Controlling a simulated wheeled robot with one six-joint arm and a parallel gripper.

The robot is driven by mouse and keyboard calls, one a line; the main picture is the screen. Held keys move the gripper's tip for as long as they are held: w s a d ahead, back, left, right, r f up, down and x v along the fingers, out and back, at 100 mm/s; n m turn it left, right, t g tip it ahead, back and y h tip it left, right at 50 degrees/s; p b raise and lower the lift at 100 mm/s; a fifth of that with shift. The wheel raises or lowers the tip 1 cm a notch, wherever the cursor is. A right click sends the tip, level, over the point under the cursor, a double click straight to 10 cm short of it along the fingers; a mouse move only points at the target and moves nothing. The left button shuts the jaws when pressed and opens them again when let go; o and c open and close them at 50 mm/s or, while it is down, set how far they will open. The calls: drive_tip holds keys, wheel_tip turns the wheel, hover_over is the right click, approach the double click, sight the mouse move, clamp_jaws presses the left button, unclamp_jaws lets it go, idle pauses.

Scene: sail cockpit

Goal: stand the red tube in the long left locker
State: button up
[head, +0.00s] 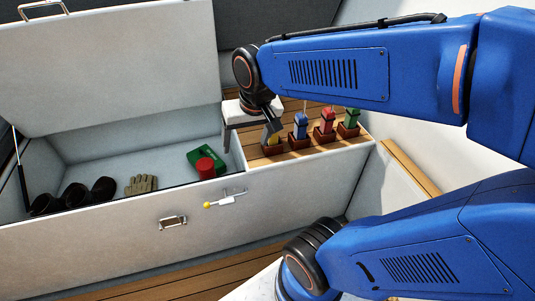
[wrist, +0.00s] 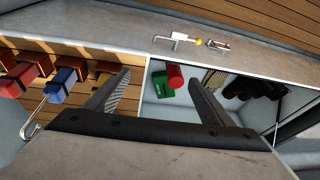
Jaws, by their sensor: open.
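The red tube (head: 205,168) stands upright in the right end of the long left locker (head: 95,241), against or just in front of a green case (head: 196,153). The tube also shows in the wrist view (wrist: 175,77), partly over the green case. My gripper (head: 268,124) is above the wooden deck to the right of the locker, near a yellow handset (head: 273,139). In the wrist view my gripper (wrist: 158,75) has its fingers spread, with nothing held between them.
Blue (head: 300,125), red (head: 327,121) and green (head: 350,118) handsets stand in wooden holders on the slatted deck. A glove (head: 141,184) and dark round objects (head: 75,195) lie in the locker. Its lid (head: 110,65) is raised. A yellow-knobbed latch (head: 224,200) sits on the front wall.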

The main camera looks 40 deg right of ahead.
drive_tip(key=s+r+n+t, duration=0.1)
drive_tip(key=s+n, duration=0.1)
drive_tip(key=s, duration=0.6)
drive_tip(key=shift+s+d+n, duration=0.35)
drive_tip(key=shift+d+n, duration=0.05)
drive_tip(key=shift+d, duration=0.05)
drive_tip(key=shift+r, duration=0.1)
idle(0.6)
